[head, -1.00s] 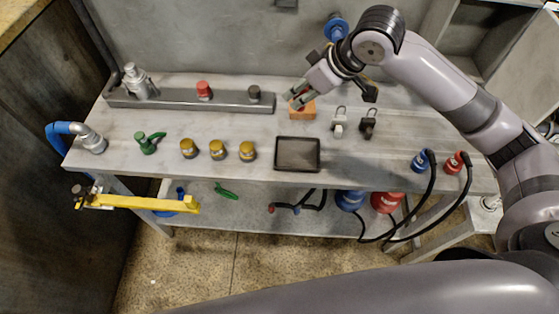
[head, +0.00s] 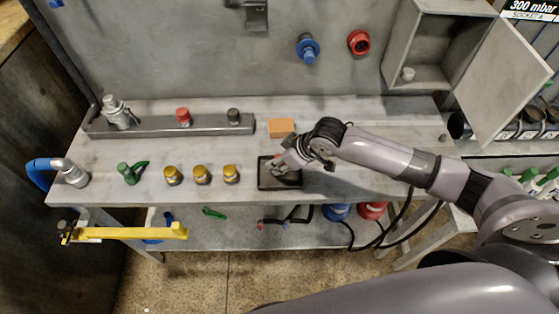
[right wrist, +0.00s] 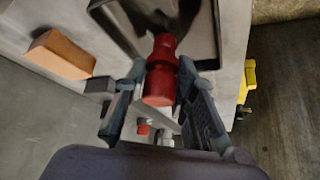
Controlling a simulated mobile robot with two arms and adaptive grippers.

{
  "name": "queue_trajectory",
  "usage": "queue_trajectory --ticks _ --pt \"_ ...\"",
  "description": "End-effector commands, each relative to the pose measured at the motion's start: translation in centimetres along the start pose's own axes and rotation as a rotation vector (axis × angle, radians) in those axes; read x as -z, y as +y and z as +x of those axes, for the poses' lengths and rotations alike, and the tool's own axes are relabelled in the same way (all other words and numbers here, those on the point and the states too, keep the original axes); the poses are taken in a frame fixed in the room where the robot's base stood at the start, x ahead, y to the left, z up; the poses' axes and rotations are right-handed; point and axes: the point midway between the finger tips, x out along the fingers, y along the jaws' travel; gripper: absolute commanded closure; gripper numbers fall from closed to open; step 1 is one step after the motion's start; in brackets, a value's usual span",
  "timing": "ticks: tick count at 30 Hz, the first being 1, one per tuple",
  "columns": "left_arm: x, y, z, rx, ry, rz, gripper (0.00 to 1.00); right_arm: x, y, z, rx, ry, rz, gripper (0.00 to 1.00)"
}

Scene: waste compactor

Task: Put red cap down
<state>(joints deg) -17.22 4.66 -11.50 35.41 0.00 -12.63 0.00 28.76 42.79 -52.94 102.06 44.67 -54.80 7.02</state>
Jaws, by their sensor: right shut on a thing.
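A red cap (right wrist: 161,72) is held between the two fingers of my right gripper (right wrist: 163,98) in the right wrist view. Its far end reaches over the dark shallow tray (right wrist: 128,32). In the head view my right gripper (head: 280,168) is above the tray (head: 266,186), at its upper part; the cap is mostly hidden there. I cannot tell whether the cap touches the tray. My left gripper is not in view.
An orange block (head: 281,126) lies just behind the tray. Several yellow-topped pieces (head: 202,174) stand left of the tray. A grey rail (head: 205,129) behind them bears another red-topped piece (head: 183,115). An open cabinet (head: 420,50) is at upper right.

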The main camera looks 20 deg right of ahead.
Motion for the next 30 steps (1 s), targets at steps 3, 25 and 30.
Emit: queue_trajectory --ticks 3,25,30 --pt "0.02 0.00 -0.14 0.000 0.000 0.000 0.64 -0.40 -0.09 0.61 0.002 0.000 -0.001 1.00" --pt "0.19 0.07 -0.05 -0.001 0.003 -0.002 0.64 -0.53 -0.05 0.82 0.001 0.000 0.000 0.55" --pt "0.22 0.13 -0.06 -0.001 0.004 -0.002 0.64 -0.52 -0.04 0.80 0.001 0.000 0.000 0.55"
